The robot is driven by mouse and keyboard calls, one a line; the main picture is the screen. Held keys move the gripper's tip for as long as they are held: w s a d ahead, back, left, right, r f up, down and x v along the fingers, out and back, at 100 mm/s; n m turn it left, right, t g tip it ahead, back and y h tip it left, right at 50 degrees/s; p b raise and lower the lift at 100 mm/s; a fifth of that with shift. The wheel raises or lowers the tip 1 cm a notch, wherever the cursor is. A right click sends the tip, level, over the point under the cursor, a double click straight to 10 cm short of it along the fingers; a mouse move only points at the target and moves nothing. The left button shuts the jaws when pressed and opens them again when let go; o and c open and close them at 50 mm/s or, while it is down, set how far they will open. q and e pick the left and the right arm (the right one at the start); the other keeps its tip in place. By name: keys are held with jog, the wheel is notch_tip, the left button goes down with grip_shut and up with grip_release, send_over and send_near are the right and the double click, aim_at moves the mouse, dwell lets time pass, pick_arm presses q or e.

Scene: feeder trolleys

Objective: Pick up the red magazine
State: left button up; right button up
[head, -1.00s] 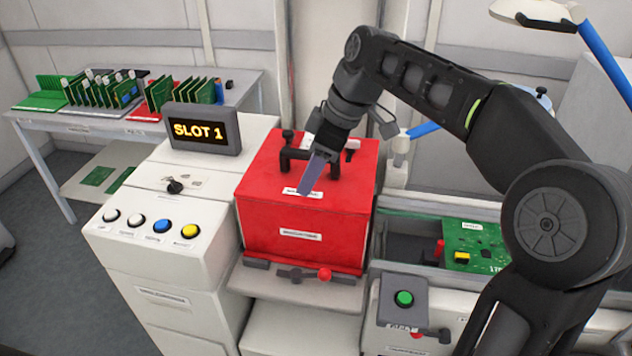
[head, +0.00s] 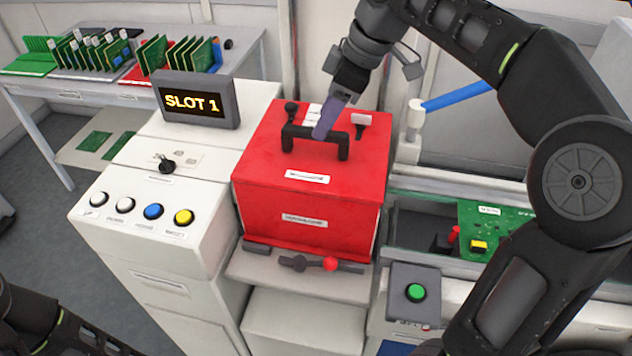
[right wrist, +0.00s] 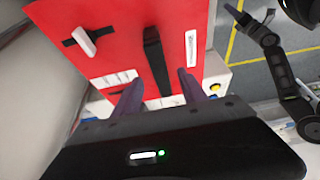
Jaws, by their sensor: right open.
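The red magazine (head: 268,205) is a box standing on a ledge, with a black bar handle (head: 290,138) on top. My right gripper (head: 327,122) is open at the handle, pointing down. In the right wrist view its two fingers (right wrist: 160,78) lie on either side of the black handle (right wrist: 153,50), apart from each other. Whether the fingertips reach below the bar is hard to tell. Part of my left arm shows at the lower left of the head view. My left gripper (right wrist: 236,12) appears small in the right wrist view; its jaw state is unclear.
A "SLOT 1" display (head: 195,100) and a panel of several buttons stand left of the magazine. A red-knobbed latch (head: 330,264) is at its front. A green button box (head: 415,290) and a rail with a green board (head: 497,222) are at the right.

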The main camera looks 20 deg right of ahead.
aim_at(318, 167)
jog(key=shift+a+f, duration=0.1)
jog(key=shift+f, duration=0.2)
jog(key=p+x, duration=0.1)
jog(key=x, duration=0.4)
jog(key=shift+f, duration=0.1)
jog(key=shift+f, duration=0.25)
dwell(0.9)
dwell(0.3)
grip_shut()
dwell(0.4)
dwell(0.8)
